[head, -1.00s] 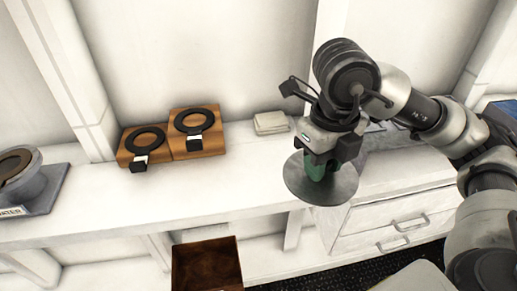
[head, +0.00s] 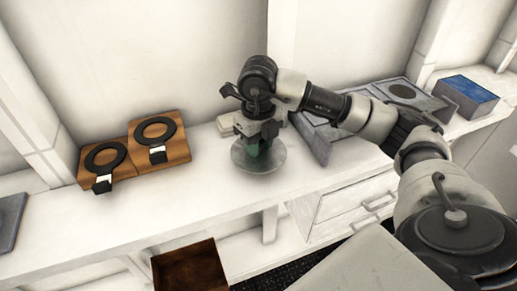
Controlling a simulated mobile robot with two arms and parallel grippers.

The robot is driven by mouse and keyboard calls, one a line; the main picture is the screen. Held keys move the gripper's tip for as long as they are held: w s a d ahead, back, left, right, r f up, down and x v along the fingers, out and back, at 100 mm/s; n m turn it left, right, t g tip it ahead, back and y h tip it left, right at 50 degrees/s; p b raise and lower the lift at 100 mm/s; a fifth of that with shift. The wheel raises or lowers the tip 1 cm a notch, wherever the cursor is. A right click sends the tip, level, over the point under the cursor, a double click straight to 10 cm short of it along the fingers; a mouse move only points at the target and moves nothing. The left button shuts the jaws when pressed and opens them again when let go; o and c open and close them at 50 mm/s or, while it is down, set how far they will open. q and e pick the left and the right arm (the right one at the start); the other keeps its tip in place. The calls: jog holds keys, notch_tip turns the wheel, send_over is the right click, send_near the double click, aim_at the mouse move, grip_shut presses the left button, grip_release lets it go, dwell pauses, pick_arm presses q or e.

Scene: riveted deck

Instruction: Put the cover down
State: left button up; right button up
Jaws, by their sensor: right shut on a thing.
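The cover (head: 246,161) is a round grey metal disc with a green grip. My right gripper (head: 258,146) is shut on the green grip, and the gripper hides part of it. The cover is level, at or just above the white counter (head: 215,190); I cannot tell whether it touches. My left gripper is not in view.
Two wooden blocks with black rings, a left one (head: 122,168) and a right one (head: 176,150), stand left of the cover. Grey boxes (head: 318,140) and a blue-topped box (head: 467,92) stand to the right. A brown open bin (head: 187,268) is below.

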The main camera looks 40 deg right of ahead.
notch_tip(320, 180, down, 2)
jog(key=shift+f+p, duration=0.2)
jog(key=shift+p, duration=0.1)
jog(key=shift+f, duration=0.45)
jog(key=o, duration=1)
jog(key=shift+c, duration=0.2)
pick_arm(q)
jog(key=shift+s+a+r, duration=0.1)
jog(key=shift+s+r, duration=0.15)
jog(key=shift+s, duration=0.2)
pick_arm(e)
jog(key=shift+r, duration=0.1)
